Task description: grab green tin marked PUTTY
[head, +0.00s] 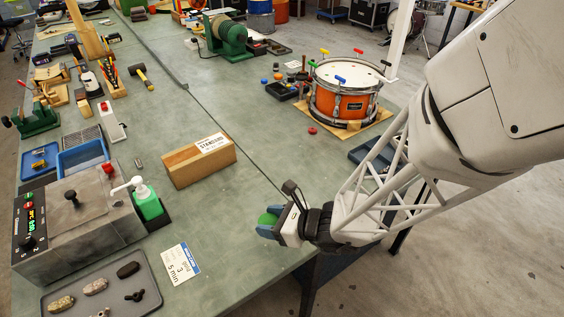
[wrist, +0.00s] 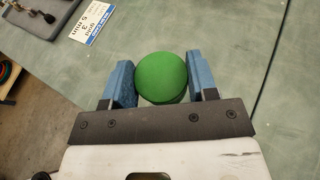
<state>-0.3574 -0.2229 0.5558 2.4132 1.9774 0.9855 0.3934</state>
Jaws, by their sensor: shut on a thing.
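A round green tin (wrist: 161,77) sits between the two blue fingers of my gripper (wrist: 161,84) in the wrist view. My gripper is shut on it. I see its smooth top and a little of its side; no PUTTY marking is readable.
A wooden block (head: 199,163) marked STANDARD lies behind and left of my gripper. A white card (head: 181,262) lies to the left. A grey machine (head: 78,222) with a green pump bottle (head: 148,203) stands farther left. An orange drum (head: 343,99) stands at the back. Bench around the gripper is clear.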

